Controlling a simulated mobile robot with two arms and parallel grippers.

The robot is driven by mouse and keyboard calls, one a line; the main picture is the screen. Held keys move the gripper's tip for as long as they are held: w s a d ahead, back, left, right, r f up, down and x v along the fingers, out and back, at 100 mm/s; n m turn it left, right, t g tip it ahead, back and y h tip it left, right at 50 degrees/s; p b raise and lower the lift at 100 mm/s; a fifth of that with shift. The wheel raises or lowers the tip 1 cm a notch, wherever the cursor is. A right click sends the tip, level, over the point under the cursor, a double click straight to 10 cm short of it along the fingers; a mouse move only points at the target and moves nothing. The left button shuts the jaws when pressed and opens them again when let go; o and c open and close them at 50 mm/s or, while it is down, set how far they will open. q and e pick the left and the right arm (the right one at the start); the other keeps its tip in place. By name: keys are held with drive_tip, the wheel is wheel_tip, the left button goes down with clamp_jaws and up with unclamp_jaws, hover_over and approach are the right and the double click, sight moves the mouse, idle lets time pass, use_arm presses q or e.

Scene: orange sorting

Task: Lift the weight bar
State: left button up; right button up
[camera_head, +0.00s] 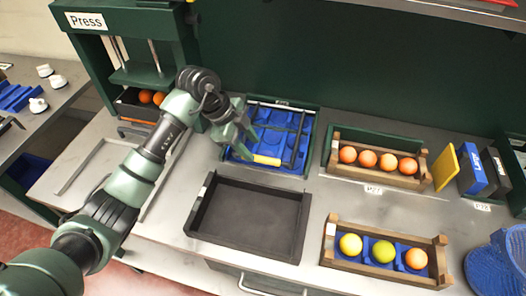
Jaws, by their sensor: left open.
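A dark bar frame (298,140) with a yellow handle (267,160) lies over a blue moulded tray in a green crate (313,123); I take it to be the weight bar. My left gripper (243,140) is open at the crate's left side, above and close to the left end of the yellow handle. I cannot tell whether it touches the handle. The gripper hides the left part of the frame and the crate's left wall. My right gripper is not in view.
An empty black tray (190,218) lies in front of the crate. Wooden-ended boxes of oranges (330,150) and of yellow and orange fruit (330,243) stand to the right. A green press (120,45) stands at back left. A blue basket (490,270) is at front right.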

sight(259, 157)
use_arm(q)
drive_tip(key=shift+p+x, duration=0.35)
drive_tip(key=shift+x, duration=1.9)
drive_tip(key=shift+d+f, duration=0.2)
drive_tip(key=shift+a+f, duration=0.1)
clamp_jaws()
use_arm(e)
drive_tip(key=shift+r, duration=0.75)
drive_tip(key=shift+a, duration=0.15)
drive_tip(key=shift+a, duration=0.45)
